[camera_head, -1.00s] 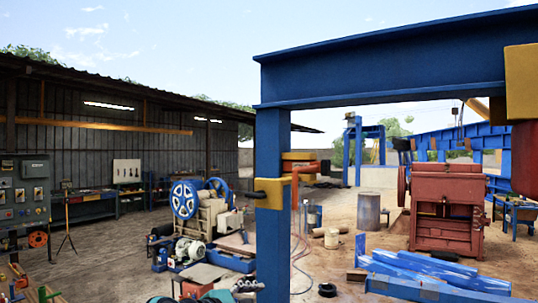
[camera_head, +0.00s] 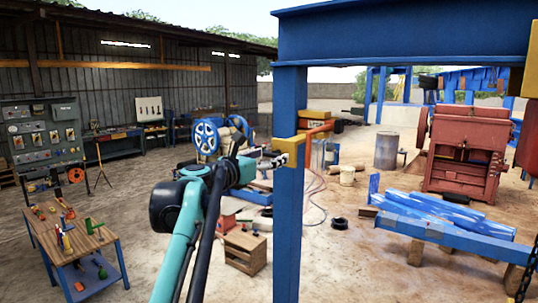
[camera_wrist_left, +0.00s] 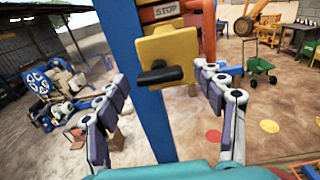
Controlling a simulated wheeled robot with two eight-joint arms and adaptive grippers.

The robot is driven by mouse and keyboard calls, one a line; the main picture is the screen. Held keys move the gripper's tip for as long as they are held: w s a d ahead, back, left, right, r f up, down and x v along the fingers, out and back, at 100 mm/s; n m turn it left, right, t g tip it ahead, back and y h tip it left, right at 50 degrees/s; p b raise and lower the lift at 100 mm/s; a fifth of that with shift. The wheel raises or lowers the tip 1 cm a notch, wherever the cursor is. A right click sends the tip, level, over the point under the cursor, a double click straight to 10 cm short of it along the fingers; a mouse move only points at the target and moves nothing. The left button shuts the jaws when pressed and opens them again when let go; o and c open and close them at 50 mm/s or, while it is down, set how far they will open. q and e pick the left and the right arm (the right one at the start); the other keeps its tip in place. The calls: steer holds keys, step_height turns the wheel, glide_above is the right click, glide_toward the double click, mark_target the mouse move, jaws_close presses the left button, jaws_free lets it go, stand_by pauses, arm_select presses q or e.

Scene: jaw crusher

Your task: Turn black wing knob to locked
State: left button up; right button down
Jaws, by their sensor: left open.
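The black wing knob (camera_wrist_left: 160,75) sticks out from a yellow box (camera_wrist_left: 166,45) on a blue post in the left wrist view. Its wing lies roughly horizontal. In the head view the yellow box (camera_head: 287,146) is on the post, with the knob (camera_head: 279,161) at its left end, partly crowded by my gripper. My left gripper (camera_head: 254,163) is open and empty, just short of the knob. In the left wrist view its fingers stand apart on both sides of the knob, with no clear contact. My right gripper is not in view.
The blue post (camera_head: 289,220) carries a wide beam (camera_head: 400,50) overhead. An orange part with a STOP label (camera_wrist_left: 165,10) sits behind the yellow box. A tool table (camera_head: 75,250) is at left, a wooden crate (camera_head: 245,250) near the post and a red crusher (camera_head: 468,150) at right.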

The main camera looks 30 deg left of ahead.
arm_select(q)
steer(key=shift+w, duration=0.2)
steer(key=c, duration=1.2)
steer(key=shift+o, duration=0.2)
